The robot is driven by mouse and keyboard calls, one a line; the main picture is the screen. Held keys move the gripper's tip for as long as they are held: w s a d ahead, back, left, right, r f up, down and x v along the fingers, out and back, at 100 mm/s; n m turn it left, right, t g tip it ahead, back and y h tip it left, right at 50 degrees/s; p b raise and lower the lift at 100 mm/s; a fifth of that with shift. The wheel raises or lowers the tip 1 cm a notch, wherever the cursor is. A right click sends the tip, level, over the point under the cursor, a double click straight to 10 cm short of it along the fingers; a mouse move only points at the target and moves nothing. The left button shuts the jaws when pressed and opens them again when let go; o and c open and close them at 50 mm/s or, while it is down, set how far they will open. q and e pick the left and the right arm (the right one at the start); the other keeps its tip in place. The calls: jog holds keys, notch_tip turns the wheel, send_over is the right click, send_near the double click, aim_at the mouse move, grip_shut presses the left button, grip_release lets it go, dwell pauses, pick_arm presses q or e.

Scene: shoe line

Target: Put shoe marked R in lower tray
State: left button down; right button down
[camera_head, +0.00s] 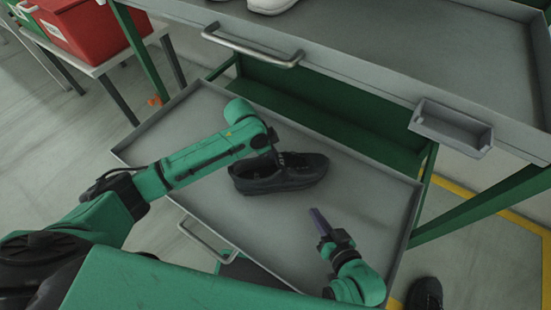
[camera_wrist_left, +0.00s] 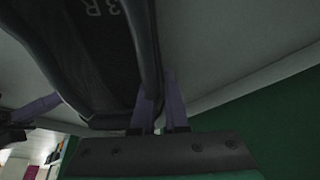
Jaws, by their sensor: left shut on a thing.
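A black shoe (camera_head: 278,173) is over the pulled-out lower tray (camera_head: 370,205); whether its sole touches the tray floor I cannot tell. In the left wrist view the shoe (camera_wrist_left: 75,55) shows an R and a 3 on its dark insole. My left gripper (camera_wrist_left: 161,108) is shut on the shoe's collar edge, one purple finger on each side. In the head view my left gripper (camera_head: 276,152) reaches the shoe from above left, its fingers mostly hidden. My right gripper (camera_head: 320,222) is over the tray's front right part, apart from the shoe; its finger gap is not clear.
An upper tray (camera_head: 450,75) with a handle (camera_head: 250,48) overhangs the back, with a white shoe (camera_head: 270,4) at its top edge. A small grey bin (camera_head: 450,128) hangs on its front. Red crate (camera_head: 85,25) is at upper left. Another dark shoe (camera_head: 425,294) shows at lower right.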

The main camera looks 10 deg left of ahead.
pick_arm(q)
jog(key=shift+r, duration=0.1)
pick_arm(e)
jog(key=shift+r, duration=0.1)
pick_arm(q)
jog(key=c, duration=0.9)
grip_release()
jog(key=shift+c, duration=0.2)
